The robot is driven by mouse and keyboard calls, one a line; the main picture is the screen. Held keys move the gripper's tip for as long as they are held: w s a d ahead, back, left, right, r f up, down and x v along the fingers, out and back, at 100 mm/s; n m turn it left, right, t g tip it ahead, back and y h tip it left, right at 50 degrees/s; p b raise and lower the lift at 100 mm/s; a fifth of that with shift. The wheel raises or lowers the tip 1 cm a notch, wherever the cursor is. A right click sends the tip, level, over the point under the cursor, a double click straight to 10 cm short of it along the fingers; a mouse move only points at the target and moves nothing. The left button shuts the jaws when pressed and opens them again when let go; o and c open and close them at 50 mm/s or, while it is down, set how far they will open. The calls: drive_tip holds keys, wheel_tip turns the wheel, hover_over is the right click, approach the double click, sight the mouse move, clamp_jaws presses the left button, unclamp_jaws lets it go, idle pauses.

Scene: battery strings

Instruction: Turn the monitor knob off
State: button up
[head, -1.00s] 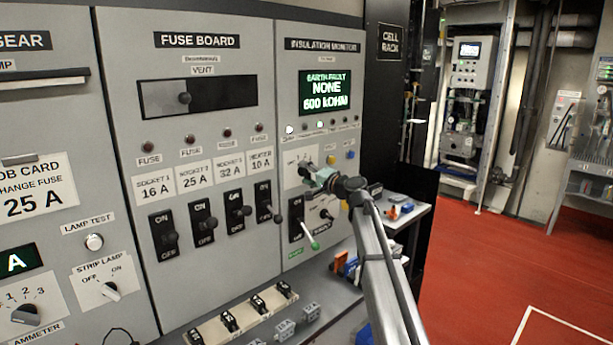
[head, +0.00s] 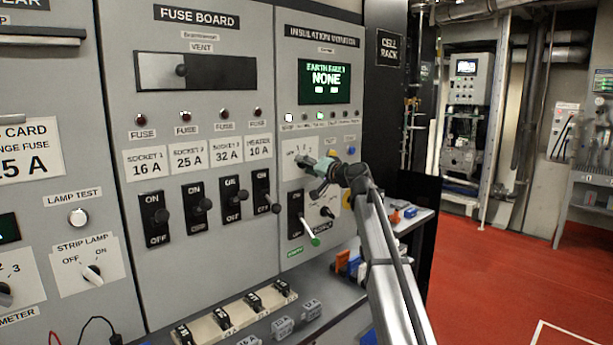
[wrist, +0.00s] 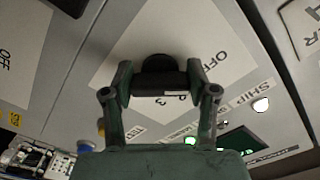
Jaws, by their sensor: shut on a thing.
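The monitor knob (wrist: 158,64) is a dark round knob on a white plate (wrist: 122,47) marked OFF and with numbers in the wrist view. My gripper (wrist: 158,84) has one finger on each side of the knob and is shut on it. In the head view my gripper (head: 308,163) is at the white plate (head: 289,157) on the insulation monitor panel, and it hides the knob there. The knob's pointer direction cannot be told. The green monitor screen (head: 324,81) above reads EARTH FAULT NONE, with a small, unclear lower line.
Fuse switches (head: 232,199) stand to the left. A shelf (head: 272,315) with small parts runs below. The red floor (head: 500,275) at the right is open.

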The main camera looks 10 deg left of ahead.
idle(0.4)
drive_tip(key=o, duration=1.2)
drive_tip(key=shift+c, duration=0.2)
drive_tip(key=v, duration=1.2)
drive_tip(key=shift+r, duration=0.1)
